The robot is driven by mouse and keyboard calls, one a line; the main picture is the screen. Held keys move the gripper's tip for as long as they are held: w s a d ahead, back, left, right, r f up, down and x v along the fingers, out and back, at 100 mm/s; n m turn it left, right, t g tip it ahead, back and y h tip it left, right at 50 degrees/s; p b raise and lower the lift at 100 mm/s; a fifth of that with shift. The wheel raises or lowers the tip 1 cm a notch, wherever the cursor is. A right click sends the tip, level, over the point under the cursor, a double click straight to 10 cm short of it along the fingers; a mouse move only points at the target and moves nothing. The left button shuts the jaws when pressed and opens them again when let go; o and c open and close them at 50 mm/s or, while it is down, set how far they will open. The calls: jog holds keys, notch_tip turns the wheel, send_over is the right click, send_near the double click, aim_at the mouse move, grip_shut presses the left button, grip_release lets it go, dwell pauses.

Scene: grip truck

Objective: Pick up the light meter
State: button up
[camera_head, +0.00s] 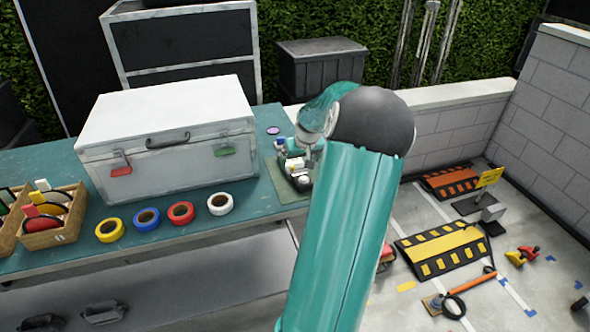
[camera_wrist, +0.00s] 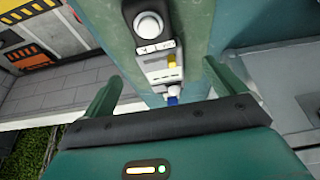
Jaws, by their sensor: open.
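The light meter (camera_wrist: 150,26) has a dark body, a round white dome and a row of pale buttons, and lies at the top middle of the wrist view. In the head view its white dome (camera_head: 303,182) shows on a green mat beside my arm. A pale grey piece with a yellow patch (camera_wrist: 165,70) adjoins it; I cannot tell if it is a separate item. My gripper (camera_wrist: 162,72) is open, its green fingers spread on either side of the grey piece, with the dome beyond the fingertips. I see nothing held.
The items rest on a teal table (camera_head: 175,222). A white case (camera_head: 165,140) stands left of them, with several tape rolls (camera_head: 181,212) in front and a wooden box (camera_head: 50,236) at far left. A grey block wall (camera_head: 450,130) and striped ramps (camera_head: 442,248) lie right, beyond the table.

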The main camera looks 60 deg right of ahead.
aim_at(298, 170)
jog(key=x, duration=0.6)
jog(key=shift+d+f, duration=0.1)
jog(key=shift+f, duration=0.25)
jog(key=shift+c, duration=0.4)
jog(key=shift+r, duration=0.1)
jog(key=c, duration=1.2)
